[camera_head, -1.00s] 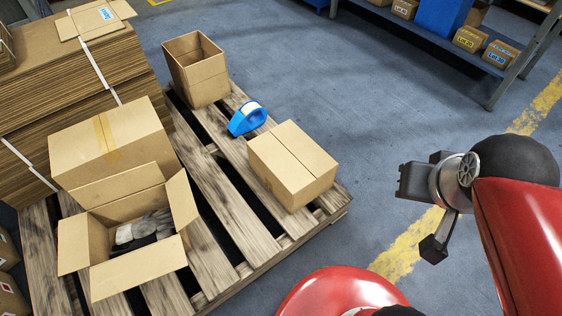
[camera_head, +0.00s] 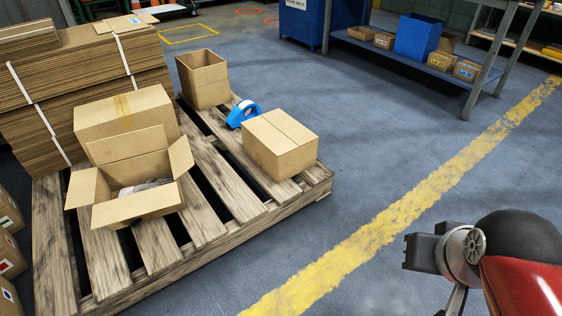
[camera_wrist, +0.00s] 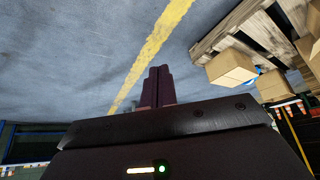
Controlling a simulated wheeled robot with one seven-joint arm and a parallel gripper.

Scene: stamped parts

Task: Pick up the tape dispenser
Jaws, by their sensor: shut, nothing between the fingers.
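A blue tape dispenser (camera_head: 242,113) with a pale roll sits on the wooden pallet (camera_head: 228,192), between an open tall box (camera_head: 204,84) and a closed box (camera_head: 281,146). The closed box hides part of the dispenser's lower right. In the wrist view a small bit of blue shows behind the closed box (camera_wrist: 231,68). My gripper (camera_wrist: 160,70) is shut and empty in the wrist view, over the floor and apart from the pallet. In the head view only part of my arm shows at the lower right; the fingertips are out of frame.
An open box (camera_head: 135,208) with gloves and a larger closed box (camera_head: 110,118) stand on the pallet's left. Stacked flat cardboard (camera_head: 90,80) is behind. A shelf (camera_head: 420,68) with boxes stands at the back right. The floor around the yellow line (camera_head: 400,213) is clear.

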